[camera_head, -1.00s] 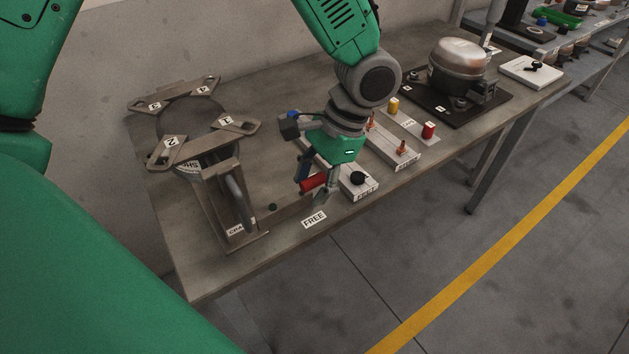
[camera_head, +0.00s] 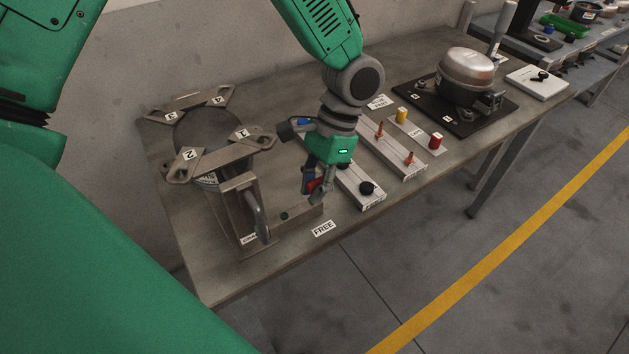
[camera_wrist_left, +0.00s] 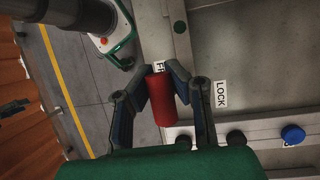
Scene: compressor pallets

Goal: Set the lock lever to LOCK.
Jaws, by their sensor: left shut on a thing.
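The lock lever's red handle (camera_head: 314,185) is between the fingers of my left gripper (camera_head: 318,194), just above the table. In the left wrist view, the red handle (camera_wrist_left: 161,98) lies between both fingers (camera_wrist_left: 163,82), which are shut on it. The FREE label (camera_head: 323,229) lies at the table's front edge, close to the gripper; in the wrist view the handle partly covers it. The LOCK label (camera_wrist_left: 221,94) shows in the wrist view to the right of the handle, apart from it. The lever's pivot is not clear. My right gripper is out of view.
Close to the right is a pale block with a black knob (camera_head: 367,187). A compressor (camera_head: 467,76) stands on a black plate farther right. The bench front drops to open floor.

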